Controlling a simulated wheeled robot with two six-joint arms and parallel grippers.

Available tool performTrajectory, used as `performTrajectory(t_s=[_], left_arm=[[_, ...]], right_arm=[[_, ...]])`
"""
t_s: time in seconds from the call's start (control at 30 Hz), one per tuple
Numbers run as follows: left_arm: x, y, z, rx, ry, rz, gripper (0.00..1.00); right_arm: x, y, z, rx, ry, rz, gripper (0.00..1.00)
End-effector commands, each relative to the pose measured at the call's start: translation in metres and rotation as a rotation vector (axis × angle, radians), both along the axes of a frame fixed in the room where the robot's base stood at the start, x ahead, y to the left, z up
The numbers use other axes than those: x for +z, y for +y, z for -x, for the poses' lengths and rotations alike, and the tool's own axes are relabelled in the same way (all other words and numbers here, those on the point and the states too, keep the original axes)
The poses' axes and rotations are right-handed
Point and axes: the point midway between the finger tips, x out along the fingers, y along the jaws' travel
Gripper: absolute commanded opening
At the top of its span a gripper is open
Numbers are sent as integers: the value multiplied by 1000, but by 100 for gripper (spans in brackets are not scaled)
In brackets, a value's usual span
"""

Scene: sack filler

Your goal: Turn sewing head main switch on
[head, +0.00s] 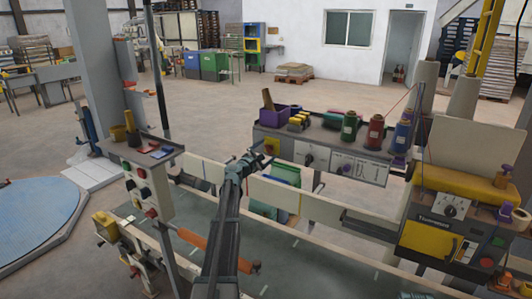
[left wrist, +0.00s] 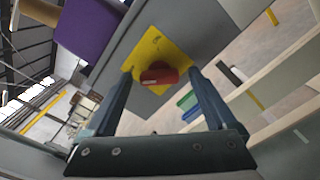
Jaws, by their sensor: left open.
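A red rotary switch knob (left wrist: 159,76) sits on a yellow plate (left wrist: 172,50) in the left wrist view. Its handle lies nearly level across that picture. The plate also shows in the head view (head: 272,146), at the left end of a grey control panel. My left gripper (head: 258,160) is open in front of this plate. In the left wrist view its fingers stand on either side of the knob, with visible gaps; whether they touch the plate is unclear. Any label on the switch is too small to read. My right gripper is in neither view.
A purple bin (head: 283,115) and thread spools (head: 375,132) stand on the shelf above the panel. A button box (head: 148,190) stands left of my arm. A yellow sewing machine (head: 455,187) is at the right. Pale rails run below the panel.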

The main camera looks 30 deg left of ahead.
Motion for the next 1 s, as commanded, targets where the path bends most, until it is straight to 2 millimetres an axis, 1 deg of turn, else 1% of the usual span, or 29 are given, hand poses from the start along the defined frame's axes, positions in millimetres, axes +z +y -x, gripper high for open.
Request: performTrajectory(t_s=[0.2, 0.23, 0.7, 0.87, 1.0], left_arm=[[0, 0, 0, 0, 0, 0, 90], [0, 0, 0, 0, 0, 0, 88], [0, 0, 0, 0, 0, 0, 4], [0, 0, 0, 0, 0, -10, 4], [0, 0, 0, -1, 3, -50, 4]], right_arm=[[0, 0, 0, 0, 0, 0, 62], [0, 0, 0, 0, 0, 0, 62], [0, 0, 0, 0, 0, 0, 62], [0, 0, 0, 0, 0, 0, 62], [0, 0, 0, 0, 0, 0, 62]])
